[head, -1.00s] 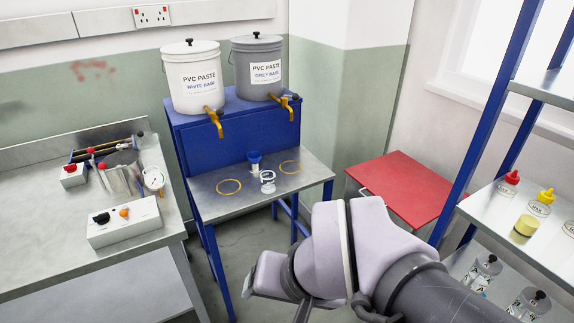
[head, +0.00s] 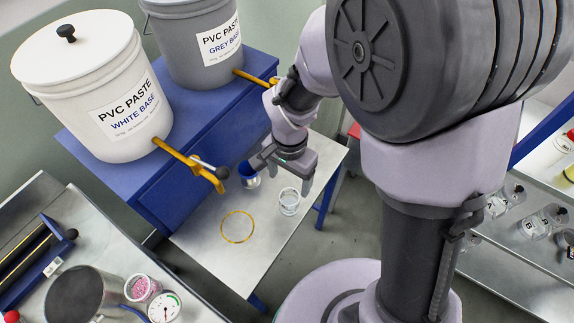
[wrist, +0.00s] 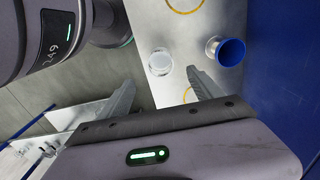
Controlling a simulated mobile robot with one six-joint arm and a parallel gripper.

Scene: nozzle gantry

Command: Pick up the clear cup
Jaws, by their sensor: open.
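The clear cup (head: 289,201) stands on the metal shelf of the blue stand, near its front edge. It also shows in the wrist view (wrist: 159,63), just beyond and between my fingertips. My gripper (head: 283,174) is open, pointing down above the shelf and close to the cup. In the wrist view my gripper (wrist: 160,80) has its fingers wide apart with nothing between them. I cannot tell the exact height gap to the cup.
A yellow ring (head: 238,227) marks the shelf (head: 205,250). Yellow taps (head: 190,162) of the white bucket (head: 85,85) and grey bucket (head: 190,45) jut over it. A cluttered bench (head: 95,240) stands left.

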